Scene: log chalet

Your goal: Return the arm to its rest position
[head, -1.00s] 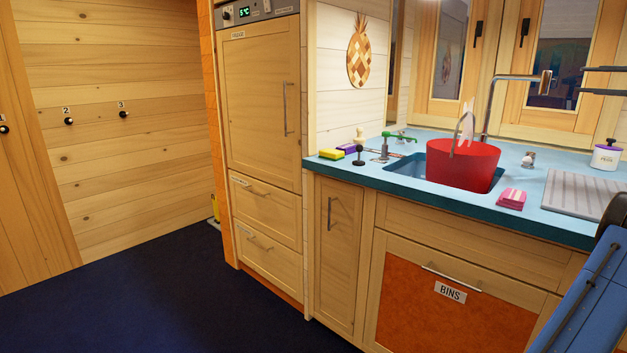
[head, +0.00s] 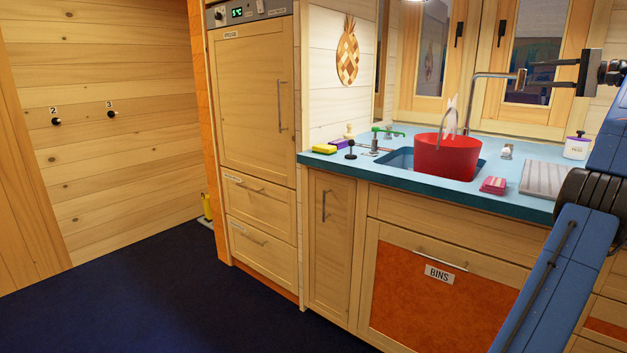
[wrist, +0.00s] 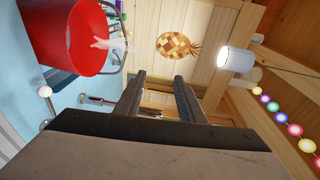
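My gripper (head: 532,74) is raised at the upper right of the head view, in front of the windows. In the wrist view its two fingers (wrist: 159,78) stand apart with nothing between them, so it is open and empty. My blue arm reaches up along the right edge of the head view, bent at a dark joint. The red bucket (head: 450,158) stands in the sink below and left of my gripper; it also shows at the upper left of the wrist view (wrist: 65,35). Nothing touches the fingers.
The blue counter (head: 405,178) holds a pink cloth stack (head: 493,186), a green-handled tap (head: 386,132), sponges (head: 324,149) and a white pot (head: 577,148). The sink tap (head: 490,76) rises left of my gripper. The dark floor (head: 130,300) at the left is clear.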

